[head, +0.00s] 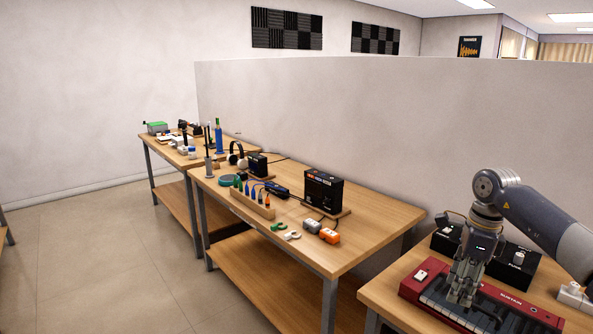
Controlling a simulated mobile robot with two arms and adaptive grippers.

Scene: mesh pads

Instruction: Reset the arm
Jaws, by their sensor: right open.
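My right gripper (461,288) is at the lower right of the head view, pointing down over a red keyboard (513,301) on the near table. Its fingers are open and overlap the keys in the picture; I cannot tell whether they touch the keyboard. Nothing shows between the fingers. My right arm reaches in from the right edge and bends down at the wrist. My left gripper is not in view.
Black boxes (516,265) stand behind the keyboard, close to the gripper. The middle table (378,225) holds a black amplifier (323,191), orange and grey pedals and a wooden rack (252,204). A grey partition (400,130) runs behind the tables.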

